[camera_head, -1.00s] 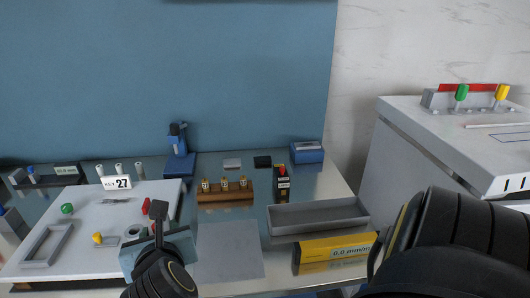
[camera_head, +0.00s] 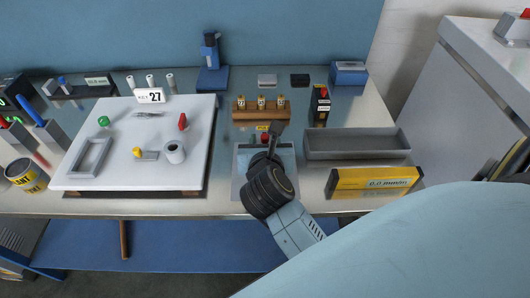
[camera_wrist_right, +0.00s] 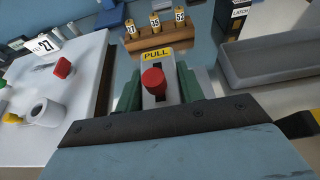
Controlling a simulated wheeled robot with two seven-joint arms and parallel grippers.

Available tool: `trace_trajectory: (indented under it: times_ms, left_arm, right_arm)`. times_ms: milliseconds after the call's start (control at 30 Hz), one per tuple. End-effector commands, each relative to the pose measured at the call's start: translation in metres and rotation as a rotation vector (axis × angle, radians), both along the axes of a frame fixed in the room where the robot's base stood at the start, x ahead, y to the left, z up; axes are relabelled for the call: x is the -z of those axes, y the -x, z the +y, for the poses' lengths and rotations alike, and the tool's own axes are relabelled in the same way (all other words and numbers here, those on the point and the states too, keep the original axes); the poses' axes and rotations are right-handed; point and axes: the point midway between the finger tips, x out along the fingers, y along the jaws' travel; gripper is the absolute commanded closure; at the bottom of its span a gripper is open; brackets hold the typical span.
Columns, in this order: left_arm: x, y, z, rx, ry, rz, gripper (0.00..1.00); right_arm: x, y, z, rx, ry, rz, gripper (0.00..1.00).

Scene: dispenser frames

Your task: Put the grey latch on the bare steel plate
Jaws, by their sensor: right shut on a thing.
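The grey latch, with a red knob and a yellow PULL label, is in my right gripper; its red knob shows in the head view (camera_head: 265,138) and the latch is close up in the right wrist view (camera_wrist_right: 153,84). My right gripper (camera_head: 266,149) is shut on the latch, with a green pad on each side of it. The bare steel plate (camera_head: 243,162) is a grey square on the bench, partly hidden by my gripper, which is over it. Whether the latch touches the plate I cannot tell. My left gripper is not in view.
Left of the plate is a white board (camera_head: 120,165) with a white ring (camera_head: 174,153) and coloured knobs. Behind is a wooden block (camera_head: 260,112) with several brass pieces. To the right are a grey tray (camera_head: 357,144) and a yellow gauge box (camera_head: 375,180).

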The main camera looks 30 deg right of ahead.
Motion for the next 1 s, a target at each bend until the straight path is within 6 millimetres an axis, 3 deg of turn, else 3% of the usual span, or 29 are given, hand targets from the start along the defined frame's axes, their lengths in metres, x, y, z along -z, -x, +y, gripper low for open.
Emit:
trace_trajectory:
  times_ms: [267,667,700,867,1000]
  left_arm:
    - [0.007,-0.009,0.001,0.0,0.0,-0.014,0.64]
    - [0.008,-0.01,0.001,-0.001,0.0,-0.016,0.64]
    - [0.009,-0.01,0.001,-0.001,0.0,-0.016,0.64]
    - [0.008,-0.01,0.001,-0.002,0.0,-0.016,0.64]
    - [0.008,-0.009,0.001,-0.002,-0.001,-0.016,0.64]
  right_arm:
    - [0.035,0.0,0.0,-0.001,0.002,-0.001,0.94]
    - [0.04,0.0,0.0,0.0,0.0,-0.002,0.94]
    - [0.041,0.0,0.0,0.0,0.0,0.0,0.61]
    - [0.041,0.0,0.0,0.0,0.0,0.0,0.4]
    - [0.04,0.0,0.0,0.0,0.0,0.0,0.4]
